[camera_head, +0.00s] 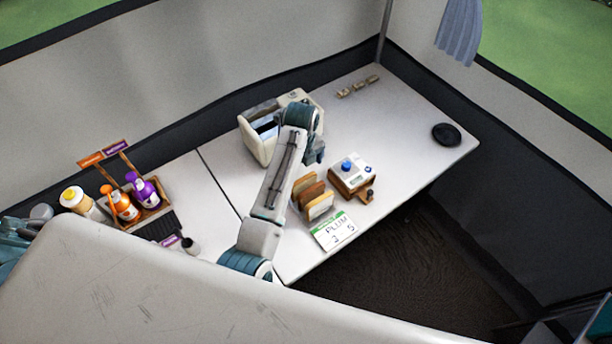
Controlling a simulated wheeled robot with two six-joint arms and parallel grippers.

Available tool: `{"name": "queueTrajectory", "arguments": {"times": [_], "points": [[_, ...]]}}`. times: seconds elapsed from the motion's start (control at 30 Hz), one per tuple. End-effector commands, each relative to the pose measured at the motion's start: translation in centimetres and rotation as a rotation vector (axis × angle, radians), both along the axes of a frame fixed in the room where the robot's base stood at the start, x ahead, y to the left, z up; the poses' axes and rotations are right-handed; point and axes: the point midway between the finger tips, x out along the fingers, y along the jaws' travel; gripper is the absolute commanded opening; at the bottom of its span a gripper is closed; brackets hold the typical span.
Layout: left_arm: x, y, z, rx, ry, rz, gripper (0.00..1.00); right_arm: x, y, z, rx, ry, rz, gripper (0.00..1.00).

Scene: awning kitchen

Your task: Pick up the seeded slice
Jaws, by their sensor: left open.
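Several bread slices (319,207) stand upright in a row on the white table, in shades from dark brown to pale tan. Seeds are too small to make out, so I cannot tell which slice is the seeded one. My left arm reaches across the table, and its gripper (317,158) points down just behind the slices, beside the toaster. It is open, mostly hidden by the arm, and apart from the slices. My right gripper is not in view.
A white toaster (258,146) stands behind my arm. A wooden box with a blue knob (347,167) is right of the slices; a "PLUM 3 5" card (334,231) lies in front. A bottle caddy (152,208) is left. A black disc (446,134) lies far right, with clear table between.

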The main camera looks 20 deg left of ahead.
Motion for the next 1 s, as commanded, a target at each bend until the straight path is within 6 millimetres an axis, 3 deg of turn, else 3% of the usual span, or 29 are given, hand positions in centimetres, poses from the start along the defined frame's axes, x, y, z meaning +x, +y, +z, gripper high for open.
{"name": "queueTrajectory", "arguments": {"times": [0.03, 0.17, 0.27, 0.43, 0.57, 0.73, 0.9, 1.0], "points": [[-0.1, 0.0, -0.7, 0.001, 0.004, 0.0, 1.0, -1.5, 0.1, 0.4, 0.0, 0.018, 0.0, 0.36], [0.0, 0.0, -2.5, 0.0, 0.002, 0.0, 1.0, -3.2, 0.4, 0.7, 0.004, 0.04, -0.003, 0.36], [0.0, 0.0, -3.2, 0.0, 0.001, 0.0, 1.0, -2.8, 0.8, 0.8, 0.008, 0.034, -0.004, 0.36], [0.0, -0.1, -4.4, -0.001, 0.004, 0.0, 1.0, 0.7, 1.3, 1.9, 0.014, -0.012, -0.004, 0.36], [0.2, -0.3, -6.0, -0.001, 0.004, 0.001, 1.0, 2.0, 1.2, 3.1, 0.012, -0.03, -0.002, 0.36], [0.3, -0.3, -8.0, 0.001, 0.001, 0.001, 1.0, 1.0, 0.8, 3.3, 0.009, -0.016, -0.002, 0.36], [0.3, -0.3, -8.6, -0.001, -0.001, 0.001, 1.0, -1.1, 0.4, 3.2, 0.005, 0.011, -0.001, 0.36], [0.3, -0.3, -8.6, -0.001, -0.001, 0.001, 1.0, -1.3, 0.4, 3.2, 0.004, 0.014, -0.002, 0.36]]}}
